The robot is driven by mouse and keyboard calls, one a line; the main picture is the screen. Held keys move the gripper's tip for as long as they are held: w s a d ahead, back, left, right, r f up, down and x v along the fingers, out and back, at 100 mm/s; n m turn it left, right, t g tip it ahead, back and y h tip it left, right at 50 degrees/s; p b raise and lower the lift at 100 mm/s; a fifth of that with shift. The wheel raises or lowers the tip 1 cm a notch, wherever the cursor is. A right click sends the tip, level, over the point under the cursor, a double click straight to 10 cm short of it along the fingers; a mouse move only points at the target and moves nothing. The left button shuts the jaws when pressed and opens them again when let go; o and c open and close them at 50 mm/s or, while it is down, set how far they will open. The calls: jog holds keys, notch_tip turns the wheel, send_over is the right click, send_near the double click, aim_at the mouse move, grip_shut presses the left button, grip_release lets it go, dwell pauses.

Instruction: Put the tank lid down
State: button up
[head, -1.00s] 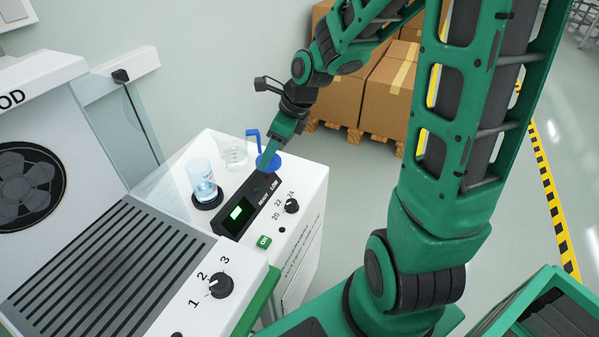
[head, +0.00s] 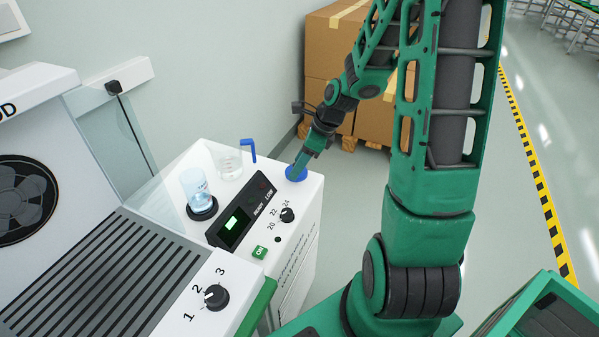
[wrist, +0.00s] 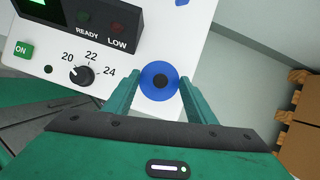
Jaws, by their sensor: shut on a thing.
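The tank lid (head: 297,173) is a round blue disc at the right end of the white unit's top (head: 311,191). In the wrist view the lid (wrist: 149,82) has a dark knob at its centre, between my fingertips. My gripper (head: 294,174) is shut on the lid. The lid is at or just above the white surface near its right edge; I cannot tell whether it touches. A blue hooked pipe (head: 248,150) stands to its left.
A glass beaker (head: 228,163) and a bottle on a dark round pad (head: 203,213) stand left of the lid. A control panel (head: 240,213) with a lit green screen and a dial (head: 287,215) lie in front. Cardboard boxes (head: 330,60) stand behind.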

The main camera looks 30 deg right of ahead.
notch_tip(320, 180, down, 4)
jog(key=shift+r, duration=0.1)
jog(key=o, duration=1.1)
jog(key=shift+c, duration=0.2)
